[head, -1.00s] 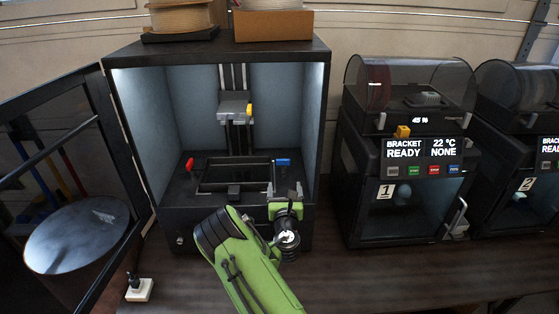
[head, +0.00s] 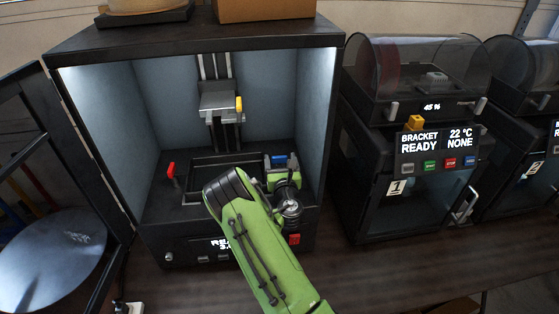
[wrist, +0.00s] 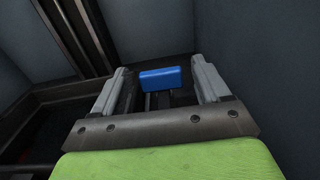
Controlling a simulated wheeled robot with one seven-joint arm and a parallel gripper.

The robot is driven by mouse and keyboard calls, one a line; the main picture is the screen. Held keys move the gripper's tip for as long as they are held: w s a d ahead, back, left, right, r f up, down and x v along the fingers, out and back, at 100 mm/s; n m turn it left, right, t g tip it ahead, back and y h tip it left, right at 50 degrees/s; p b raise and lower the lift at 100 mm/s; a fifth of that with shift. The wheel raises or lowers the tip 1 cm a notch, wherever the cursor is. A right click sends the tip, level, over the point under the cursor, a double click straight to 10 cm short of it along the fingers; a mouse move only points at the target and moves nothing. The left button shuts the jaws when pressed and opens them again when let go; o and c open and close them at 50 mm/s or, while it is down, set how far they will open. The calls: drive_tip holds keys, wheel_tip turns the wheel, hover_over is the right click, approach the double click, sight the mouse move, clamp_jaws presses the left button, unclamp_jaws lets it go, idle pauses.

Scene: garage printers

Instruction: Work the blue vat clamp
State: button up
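The blue vat clamp (head: 279,158) stands at the right of the vat inside the open printer cabinet, partly hidden by my gripper in the head view. In the wrist view the blue clamp (wrist: 161,78) shows as a blue block on a dark stem, between my two grey fingers. My gripper (wrist: 161,85) is open, one finger on each side of the clamp, with gaps visible on both sides. In the head view my gripper (head: 281,163) is inside the cabinet, at the clamp.
A red clamp (head: 171,170) stands left of the vat (head: 206,160). The build platform (head: 219,100) with a yellow knob hangs above on a rail. The cabinet's right wall (head: 316,120) is close to my gripper. Its door (head: 90,150) is open at left.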

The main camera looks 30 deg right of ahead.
drive_tip(key=shift+w+f, duration=0.1)
drive_tip(key=shift+w, duration=0.1)
drive_tip(key=c, duration=0.9)
drive_tip(key=shift+a+m+h, duration=0.15)
drive_tip(key=shift+m+h, duration=0.15)
drive_tip(key=shift+h, duration=0.1)
drive_tip(key=shift+m+g+h+p, duration=0.4)
drive_tip(key=shift+g+h, duration=0.2)
drive_tip(key=shift+h, duration=0.1)
drive_tip(key=o, duration=1.1)
drive_tip(key=shift+c, duration=0.2)
